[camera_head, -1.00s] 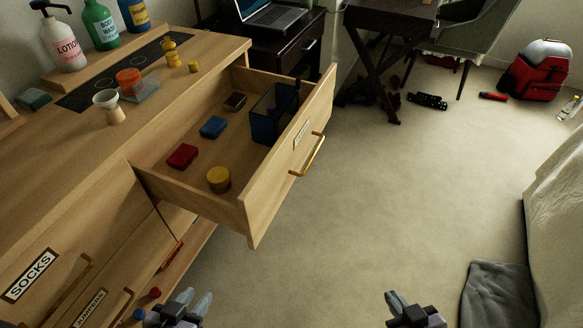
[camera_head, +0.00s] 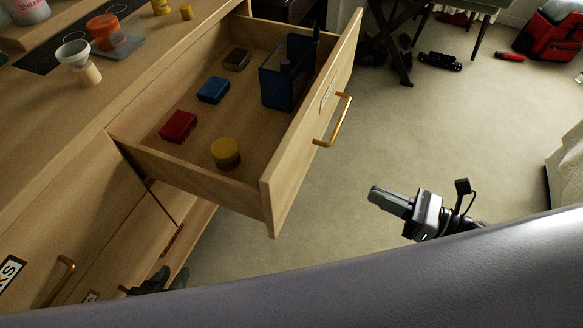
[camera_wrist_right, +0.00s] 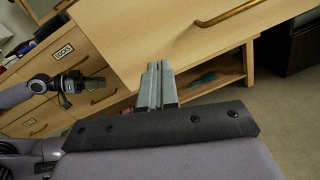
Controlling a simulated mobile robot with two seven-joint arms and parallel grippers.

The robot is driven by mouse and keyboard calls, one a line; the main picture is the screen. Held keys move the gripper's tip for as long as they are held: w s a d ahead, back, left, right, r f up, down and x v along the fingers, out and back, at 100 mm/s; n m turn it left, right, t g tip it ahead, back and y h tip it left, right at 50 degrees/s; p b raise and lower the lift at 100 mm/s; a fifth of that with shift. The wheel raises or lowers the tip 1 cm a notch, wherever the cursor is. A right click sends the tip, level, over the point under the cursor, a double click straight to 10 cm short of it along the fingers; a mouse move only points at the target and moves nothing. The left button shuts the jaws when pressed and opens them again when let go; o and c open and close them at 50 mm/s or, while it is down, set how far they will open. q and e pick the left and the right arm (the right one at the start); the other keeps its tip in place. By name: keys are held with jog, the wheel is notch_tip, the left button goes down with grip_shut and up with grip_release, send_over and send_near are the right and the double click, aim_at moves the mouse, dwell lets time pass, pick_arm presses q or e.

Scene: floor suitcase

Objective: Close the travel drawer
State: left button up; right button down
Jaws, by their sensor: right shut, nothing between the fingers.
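The travel drawer (camera_head: 150,160) is pulled out from the wooden dresser in the head view. Its front panel (camera_head: 285,185) has a brass handle (camera_head: 338,125) and a label too foreshortened to read. The panel and handle also fill the top of the right wrist view (camera_wrist_right: 160,30). My right gripper (camera_head: 373,196) is shut and empty, to the right of the drawer front and apart from it; its fingers (camera_wrist_right: 158,68) point toward the panel in the wrist view. My left gripper (camera_head: 150,282) is dark and partly hidden low beside the dresser; its jaws are unclear.
The drawer holds a red box (camera_head: 178,126), a blue box (camera_head: 213,90), a brown box (camera_head: 237,59), a yellow round tin (camera_head: 225,152) and a blue mesh bin (camera_head: 285,85). My arm covers the bottom of the head view.

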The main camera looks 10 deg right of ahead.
jog(key=n+g+y, duration=0.1)
jog(key=n+g, duration=0.1)
jog(key=n, duration=0.2)
send_near(298, 170)
jog(key=x, duration=0.5)
jog(key=shift+w+a+r, duration=0.15)
jog(key=shift+a+r, duration=0.1)
jog(key=shift+a, duration=0.15)
jog(key=shift+w+a, duration=0.25)
jog(key=shift+a, duration=0.2)
pick_arm(q)
jog(key=shift+w+a+r, duration=0.1)
jog(key=shift+w+a, duration=0.2)
jog(key=shift+w, duration=0.1)
pick_arm(e)
jog(key=shift+f, duration=0.1)
pick_arm(q)
jog(key=shift+a, duration=0.1)
pick_arm(e)
jog(key=shift+a, duration=0.1)
